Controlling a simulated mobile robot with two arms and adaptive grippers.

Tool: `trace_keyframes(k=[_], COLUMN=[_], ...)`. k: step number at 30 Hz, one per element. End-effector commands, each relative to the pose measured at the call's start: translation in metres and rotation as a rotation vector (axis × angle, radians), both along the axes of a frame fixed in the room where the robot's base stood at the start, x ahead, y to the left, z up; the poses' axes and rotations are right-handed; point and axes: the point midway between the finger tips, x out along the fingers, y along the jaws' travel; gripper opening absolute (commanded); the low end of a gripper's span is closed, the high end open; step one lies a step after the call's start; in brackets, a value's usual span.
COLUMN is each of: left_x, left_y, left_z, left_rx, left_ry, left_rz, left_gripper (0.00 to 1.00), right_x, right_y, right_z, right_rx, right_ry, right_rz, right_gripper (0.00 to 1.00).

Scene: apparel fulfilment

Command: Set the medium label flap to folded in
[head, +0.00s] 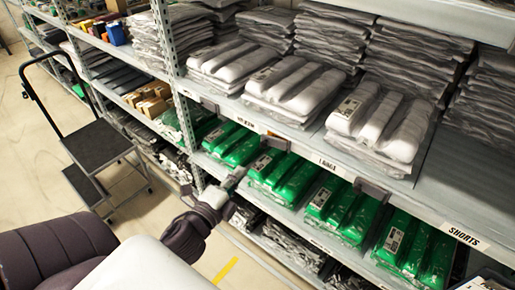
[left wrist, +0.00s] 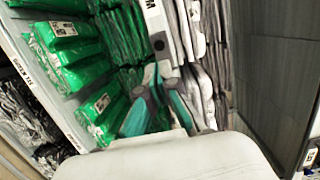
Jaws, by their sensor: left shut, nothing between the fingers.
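A small white label (head: 246,122) on the shelf edge has blurred text that seems to read MEDIUM. A dark grey flap (head: 275,143) sticks out from the edge just right of it. I cannot tell for sure whether this flap is folded in or out. My left gripper (head: 238,176) is shut and empty, below and left of the flap, in front of the green packs and apart from the flap in the picture. In the left wrist view its teal-sided fingers (left wrist: 151,84) point toward the shelf. A white card with an M (left wrist: 153,16) shows beyond them.
Similar dark flaps sit by the LARGE label (head: 330,166) and further left (head: 210,107). Green bagged packs (head: 290,178) fill the shelf below, white packs (head: 292,90) the shelf above. A black step cart (head: 98,146) stands at left. The floor by my arm is clear.

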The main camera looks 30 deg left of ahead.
Motion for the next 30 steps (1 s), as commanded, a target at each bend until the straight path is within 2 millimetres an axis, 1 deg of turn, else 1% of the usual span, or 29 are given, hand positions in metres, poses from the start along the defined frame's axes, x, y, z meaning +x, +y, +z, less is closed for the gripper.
trace_keyframes(k=[1,9,12,15,21,30], left_x=[0.012,0.067,0.082,0.094,0.103,0.104], left_y=[0.001,0.007,0.008,0.009,0.01,0.01], left_z=[0.004,0.001,0.0,-0.002,-0.004,-0.004], left_rx=[0.0,0.0,-0.001,-0.002,-0.002,-0.002], left_ry=[-0.003,-0.001,0.0,0.001,0.002,0.002], left_rz=[-0.001,0.0,0.001,0.001,0.0,0.0], left_gripper=[0.0,0.0,0.0,0.0,0.0,0.0], right_x=[0.0,0.0,0.0,0.0,0.0,0.0], right_y=[0.0,-0.001,-0.001,-0.002,-0.003,-0.003], right_z=[0.006,0.019,0.023,0.025,0.027,0.027], right_rx=[0.0,-0.001,-0.002,-0.003,-0.004,-0.004], right_ry=[0.0,0.0,0.0,0.0,0.0,0.0], right_rz=[0.0,0.0,0.0,0.001,0.001,0.001], right_gripper=[0.72,0.72,0.72,0.72,0.72,0.72])
